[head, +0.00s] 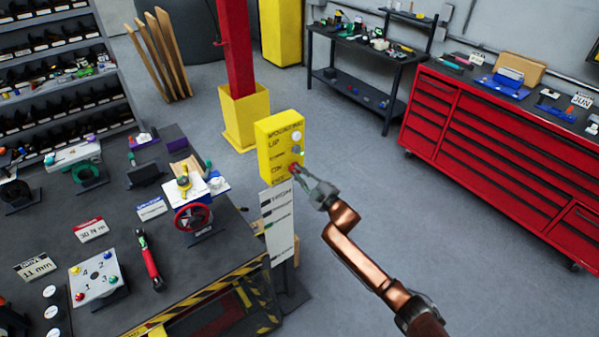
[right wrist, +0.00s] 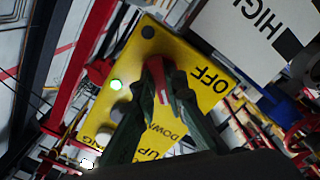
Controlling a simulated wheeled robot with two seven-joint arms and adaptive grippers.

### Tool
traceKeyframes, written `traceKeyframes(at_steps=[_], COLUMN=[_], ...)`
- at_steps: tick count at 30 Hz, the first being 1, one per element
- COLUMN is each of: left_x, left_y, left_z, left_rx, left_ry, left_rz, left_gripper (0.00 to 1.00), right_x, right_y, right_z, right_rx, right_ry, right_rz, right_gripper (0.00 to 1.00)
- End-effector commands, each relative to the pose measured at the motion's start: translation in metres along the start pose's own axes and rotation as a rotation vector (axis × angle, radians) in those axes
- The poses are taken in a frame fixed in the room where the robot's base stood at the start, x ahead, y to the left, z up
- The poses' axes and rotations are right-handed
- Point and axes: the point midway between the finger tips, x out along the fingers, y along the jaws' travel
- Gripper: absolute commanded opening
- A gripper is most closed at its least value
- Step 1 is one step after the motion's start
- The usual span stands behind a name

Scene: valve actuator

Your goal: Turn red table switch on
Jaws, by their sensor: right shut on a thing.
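The yellow control box (head: 277,148) stands upright at the table's right corner. Its front face carries buttons and labels, and in the right wrist view the words OFF, DOWN and UP can be read on the yellow panel (right wrist: 205,83). The red switch (right wrist: 155,68) is on this panel near OFF. My right gripper (head: 297,171) reaches the lower part of the box from the right. In the right wrist view its two dark fingers (right wrist: 162,82) are closed around the red switch and partly hide it. A small light (right wrist: 116,84) glows green on the panel. My left gripper is out of view.
A white HIGH board (head: 278,222) stands just below the box. The dark table (head: 115,225) to the left holds a red handwheel (head: 194,217) and several other parts. A red tool cabinet (head: 480,115) stands at the right. The floor between is clear.

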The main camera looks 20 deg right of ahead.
Motion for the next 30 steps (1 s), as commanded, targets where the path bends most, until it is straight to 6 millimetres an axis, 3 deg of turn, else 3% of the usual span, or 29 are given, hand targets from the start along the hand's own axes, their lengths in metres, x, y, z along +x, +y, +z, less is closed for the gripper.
traceKeyframes(at_steps=[17, 18, 21, 30], left_x=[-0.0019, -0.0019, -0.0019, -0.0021], left_y=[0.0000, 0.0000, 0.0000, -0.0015], left_z=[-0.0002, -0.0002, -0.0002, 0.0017], left_rx=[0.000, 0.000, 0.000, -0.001], left_ry=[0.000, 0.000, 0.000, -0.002], left_rz=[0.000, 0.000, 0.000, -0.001], left_gripper=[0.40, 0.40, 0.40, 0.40], right_x=[-0.0004, -0.0004, -0.0003, -0.0022], right_y=[-0.0012, -0.0012, -0.0010, -0.0005], right_z=[0.0020, 0.0020, 0.0017, 0.0007], right_rx=[0.034, 0.034, 0.034, 0.033], right_ry=[-0.004, -0.004, -0.003, -0.001], right_rz=[-0.002, -0.002, -0.001, -0.001], right_gripper=[0.00, 0.13, 0.19, 0.19])
